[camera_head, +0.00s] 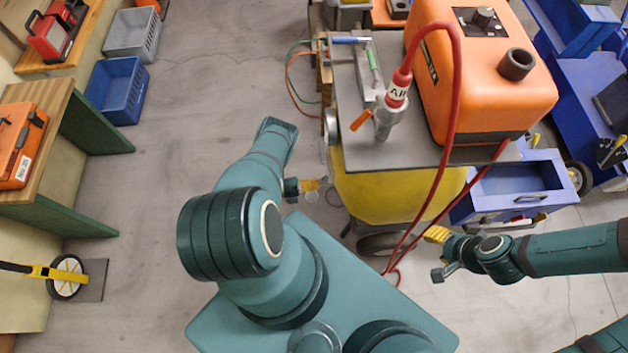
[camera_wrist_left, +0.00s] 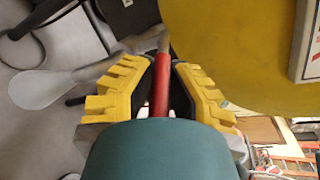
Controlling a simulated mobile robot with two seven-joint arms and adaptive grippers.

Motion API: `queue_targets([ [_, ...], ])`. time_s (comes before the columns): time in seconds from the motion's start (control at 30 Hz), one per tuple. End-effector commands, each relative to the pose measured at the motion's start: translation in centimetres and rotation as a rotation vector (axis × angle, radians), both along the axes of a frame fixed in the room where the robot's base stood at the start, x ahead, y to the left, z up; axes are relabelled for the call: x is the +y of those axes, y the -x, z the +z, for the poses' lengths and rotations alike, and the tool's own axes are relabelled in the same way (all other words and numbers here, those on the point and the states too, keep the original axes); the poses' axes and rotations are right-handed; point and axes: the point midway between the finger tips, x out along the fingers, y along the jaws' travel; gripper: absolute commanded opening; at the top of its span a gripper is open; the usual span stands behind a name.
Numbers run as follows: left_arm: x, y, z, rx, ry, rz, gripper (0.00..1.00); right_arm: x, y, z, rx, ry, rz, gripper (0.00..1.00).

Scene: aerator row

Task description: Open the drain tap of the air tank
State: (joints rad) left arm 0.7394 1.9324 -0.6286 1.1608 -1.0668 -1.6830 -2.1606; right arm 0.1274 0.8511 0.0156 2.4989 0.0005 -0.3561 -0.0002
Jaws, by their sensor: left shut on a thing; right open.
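The yellow air tank (camera_head: 375,195) lies under the grey table top in the head view; it also shows in the left wrist view (camera_wrist_left: 235,45). The red lever of the drain tap (camera_wrist_left: 161,88) stands beside it in the left wrist view, with grey metal at its far end. My left gripper (camera_wrist_left: 160,85) has its yellow fingers on both sides of this lever, shut on it. In the head view the left gripper (camera_head: 314,185) is at the tank's left side, and the lever cannot be made out. My right gripper (camera_head: 436,234) is open and empty right of the red hose.
An orange machine (camera_head: 485,75) and a fitting with an orange lever (camera_head: 381,120) stand on the grey top (camera_head: 350,90). A red hose (camera_head: 458,110) hangs down in front of the tank. A blue drawer (camera_head: 515,185) is at right.

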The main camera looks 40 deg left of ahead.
Motion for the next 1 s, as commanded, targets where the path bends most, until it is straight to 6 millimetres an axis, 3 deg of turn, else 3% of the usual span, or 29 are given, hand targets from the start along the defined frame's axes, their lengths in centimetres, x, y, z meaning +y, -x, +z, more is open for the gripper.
queue_targets([
  [0.1, 0.0, -0.2, 0.1, -0.005, -0.001, 0.001, 0.00, 0.0, 0.0, 0.0, 0.000, 0.000, 0.000, 0.47],
  [0.13, 0.0, -0.2, 0.1, -0.005, -0.001, 0.001, 0.26, 0.0, 0.0, 0.0, 0.000, 0.000, 0.000, 0.47],
  [0.2, 0.0, -0.2, 0.1, -0.005, -0.001, 0.001, 0.46, 0.0, 0.0, 0.0, 0.000, 0.000, 0.000, 0.47],
  [0.73, 0.2, 0.2, -0.1, 0.003, -0.003, 0.003, 0.46, 0.0, 0.0, 0.0, 0.000, 0.000, 0.000, 0.47],
  [1.0, 2.2, 2.9, 0.7, 0.001, -0.003, 0.004, 0.46, 0.0, 0.0, 0.0, 0.000, 0.000, 0.000, 0.47],
])
